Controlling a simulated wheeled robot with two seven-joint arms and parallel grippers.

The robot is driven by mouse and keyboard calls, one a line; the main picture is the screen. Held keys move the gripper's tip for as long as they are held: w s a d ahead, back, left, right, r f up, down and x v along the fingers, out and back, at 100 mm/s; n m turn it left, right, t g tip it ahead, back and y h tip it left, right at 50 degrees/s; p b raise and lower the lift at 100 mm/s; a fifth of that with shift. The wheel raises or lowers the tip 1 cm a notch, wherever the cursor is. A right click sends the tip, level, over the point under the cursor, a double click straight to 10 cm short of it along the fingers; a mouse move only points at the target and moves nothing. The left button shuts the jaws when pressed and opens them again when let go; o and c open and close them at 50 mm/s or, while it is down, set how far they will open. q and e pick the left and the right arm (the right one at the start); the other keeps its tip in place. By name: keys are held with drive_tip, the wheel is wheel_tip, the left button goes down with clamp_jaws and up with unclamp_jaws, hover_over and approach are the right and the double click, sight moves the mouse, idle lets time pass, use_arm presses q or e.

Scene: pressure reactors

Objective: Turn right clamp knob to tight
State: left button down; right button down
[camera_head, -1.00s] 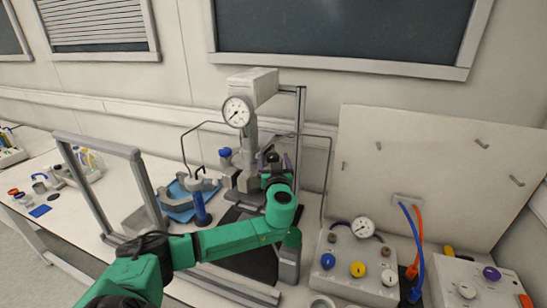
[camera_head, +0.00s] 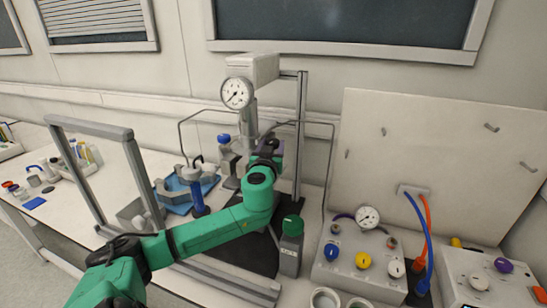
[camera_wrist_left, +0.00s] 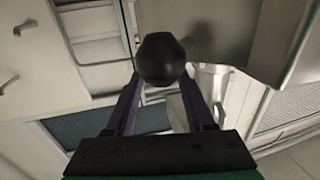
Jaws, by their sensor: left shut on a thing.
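The reactor stands on the bench below a round gauge (camera_head: 236,93), with a metal post (camera_head: 301,135) on its right. My left arm reaches in from the left, and its gripper (camera_head: 270,147) is at the reactor's right side. In the left wrist view a black rounded knob (camera_wrist_left: 161,60), apparently the right clamp knob, sits between the purple fingers of my left gripper (camera_wrist_left: 161,85). The gripper is shut on it. In the head view the gripper and wrist hide this knob. A blue-topped knob (camera_head: 223,138) shows on the reactor's left. My right gripper is not in view.
A grey frame (camera_head: 90,130) stands at left, near a blue clamp fixture (camera_head: 186,187). A control box (camera_head: 360,262) with coloured knobs and a tall pale panel (camera_head: 430,160) are at right. A dark mat (camera_head: 245,245) lies under my arm.

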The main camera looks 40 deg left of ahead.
use_arm(q)
drive_tip(key=shift+s+a+f+m+t+h+b, duration=0.1)
drive_tip(key=shift+f+m+t+h+b, duration=0.2)
drive_tip(key=shift+f+m+h+b, duration=0.25)
drive_tip(key=shift+m+t+h+b, duration=0.3)
drive_tip(key=shift+h+b, duration=0.1)
drive_tip(key=shift+h, duration=0.25)
drive_tip(key=shift+a+r+m+t+h, duration=0.15)
drive_tip(key=shift+r+m+t+h, duration=0.25)
drive_tip(key=shift+h, duration=0.2)
drive_tip(key=m+h+p, duration=0.1)
drive_tip(key=h, duration=0.1)
drive_tip(key=m+h+p, duration=0.1)
drive_tip(key=h+p, duration=0.1)
drive_tip(key=m+h+p, duration=0.2)
drive_tip(key=shift+s+a+r+t, duration=0.1)
drive_tip(key=shift+a+r+t, duration=0.2)
drive_tip(key=shift+a+r, duration=0.1)
drive_tip(key=shift+a+f+m+h+p, duration=0.15)
drive_tip(key=shift+f+m+h+p, duration=0.1)
drive_tip(key=shift+m+h+p, duration=0.7)
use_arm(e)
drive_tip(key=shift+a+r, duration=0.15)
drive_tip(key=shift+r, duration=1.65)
use_arm(q)
drive_tip(key=shift+h, duration=0.25)
drive_tip(key=shift+f, duration=0.1)
drive_tip(key=shift+c, duration=1.3)
unclamp_jaws()
